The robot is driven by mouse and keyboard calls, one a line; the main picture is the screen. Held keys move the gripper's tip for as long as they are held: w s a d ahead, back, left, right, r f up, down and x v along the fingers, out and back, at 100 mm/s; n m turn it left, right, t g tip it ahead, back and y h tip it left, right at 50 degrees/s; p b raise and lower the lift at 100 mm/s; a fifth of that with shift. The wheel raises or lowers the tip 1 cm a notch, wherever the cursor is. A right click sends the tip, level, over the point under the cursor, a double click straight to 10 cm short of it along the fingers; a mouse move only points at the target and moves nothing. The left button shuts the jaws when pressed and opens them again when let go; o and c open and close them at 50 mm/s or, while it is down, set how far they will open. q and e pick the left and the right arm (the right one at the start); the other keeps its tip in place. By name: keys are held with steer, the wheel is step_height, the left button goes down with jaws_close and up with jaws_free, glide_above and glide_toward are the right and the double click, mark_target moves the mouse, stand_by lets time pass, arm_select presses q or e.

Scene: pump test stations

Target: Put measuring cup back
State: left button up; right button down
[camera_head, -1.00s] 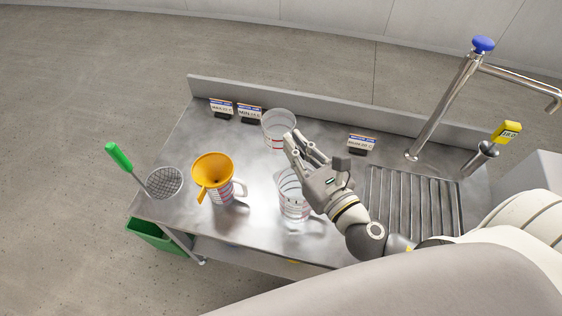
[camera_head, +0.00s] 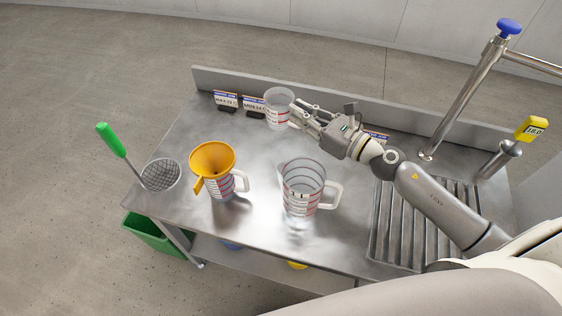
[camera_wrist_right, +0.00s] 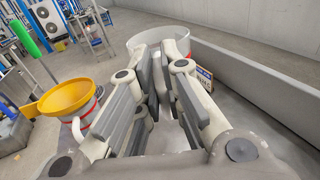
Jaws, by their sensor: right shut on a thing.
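A clear measuring cup (camera_head: 278,109) with red markings is upright at the back of the steel table, beside the small signs. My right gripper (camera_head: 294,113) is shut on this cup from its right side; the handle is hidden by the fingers. In the right wrist view the cup's rim (camera_wrist_right: 160,27) shows beyond my right gripper (camera_wrist_right: 163,52). A second measuring cup (camera_head: 303,186), handle to the right, stands at the front middle. A third measuring cup (camera_head: 224,189) stands to its left with an orange funnel (camera_head: 212,160) in it. My left gripper is out of view.
Small signs (camera_head: 226,100) stand along the raised back edge (camera_head: 330,104). A strainer with green handle (camera_head: 111,140) is at the left end. A ribbed drain (camera_head: 400,225), steel tap (camera_head: 458,100) and yellow display (camera_head: 531,129) are at right.

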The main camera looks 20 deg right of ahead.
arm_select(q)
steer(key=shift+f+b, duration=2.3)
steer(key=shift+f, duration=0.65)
arm_select(e)
steer(key=shift+w+d+f, duration=0.1)
steer(key=shift+f, duration=2.25)
steer(key=shift+w+d+f, duration=0.1)
steer(key=shift+d+f, duration=0.05)
steer(key=shift+f, duration=2.15)
steer(key=shift+w+d+f, duration=0.1)
steer(key=shift+f, duration=2.25)
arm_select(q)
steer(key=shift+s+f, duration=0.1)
arm_select(e)
steer(key=shift+s+f, duration=0.1)
steer(key=shift+f, duration=0.1)
steer(key=c, duration=1.6)
jaws_free()
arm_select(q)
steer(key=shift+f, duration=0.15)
arm_select(e)
steer(key=shift+o, duration=0.2)
steer(key=shift+r, duration=0.15)
